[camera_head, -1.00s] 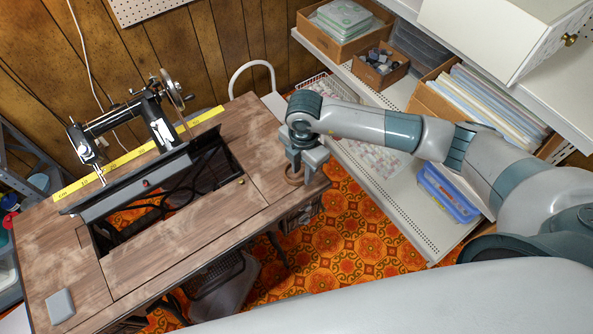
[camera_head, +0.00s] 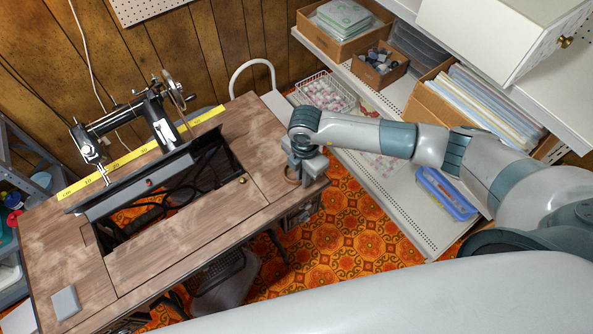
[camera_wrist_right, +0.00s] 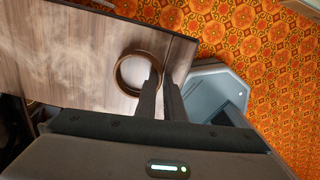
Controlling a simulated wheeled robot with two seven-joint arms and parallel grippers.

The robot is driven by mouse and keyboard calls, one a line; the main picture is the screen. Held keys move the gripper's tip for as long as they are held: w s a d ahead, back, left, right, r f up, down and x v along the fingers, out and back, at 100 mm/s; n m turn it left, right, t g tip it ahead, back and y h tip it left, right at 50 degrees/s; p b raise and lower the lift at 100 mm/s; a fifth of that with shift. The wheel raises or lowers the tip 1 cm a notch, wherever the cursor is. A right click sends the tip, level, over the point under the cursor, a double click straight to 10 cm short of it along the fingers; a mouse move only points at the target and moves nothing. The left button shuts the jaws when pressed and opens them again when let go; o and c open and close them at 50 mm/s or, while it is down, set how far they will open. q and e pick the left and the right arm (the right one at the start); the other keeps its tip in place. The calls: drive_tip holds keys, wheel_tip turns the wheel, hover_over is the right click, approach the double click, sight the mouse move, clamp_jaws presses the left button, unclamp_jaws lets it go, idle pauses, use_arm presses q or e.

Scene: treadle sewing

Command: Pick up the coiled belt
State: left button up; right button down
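The coiled belt is a brown ring (camera_wrist_right: 122,76) lying on the wooden table top (camera_wrist_right: 60,60) in the right wrist view. In the head view it shows partly (camera_head: 289,178) under my right gripper (camera_head: 301,172), at the table's right end. In the right wrist view my right gripper (camera_wrist_right: 163,78) has its two dark fingers at the ring's right wall, with a narrow gap between them. One finger overlaps the ring and the other is just right of it. I cannot tell whether they press on the wall. My left gripper is not in view.
A black sewing machine (camera_head: 155,122) and a yellow measuring strip (camera_head: 130,155) are at the table's back. An opening (camera_head: 185,195) is in the table's middle. A grey block (camera_head: 65,303) lies at the front left. Shelves with boxes (camera_head: 378,65) stand to the right.

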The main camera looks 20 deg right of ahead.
idle(0.4)
drive_tip(key=shift+r+b, duration=0.5)
drive_tip(key=shift+r, duration=0.35)
drive_tip(key=shift+d+r+b, duration=0.25)
drive_tip(key=shift+r+b, duration=0.3)
drive_tip(key=shift+r, duration=0.65)
drive_tip(key=s+d+r+b, duration=0.2)
drive_tip(key=d+r, duration=0.5)
drive_tip(key=d, duration=0.4)
drive_tip(key=shift+s+b, duration=0.3)
drive_tip(key=shift+b, duration=0.5)
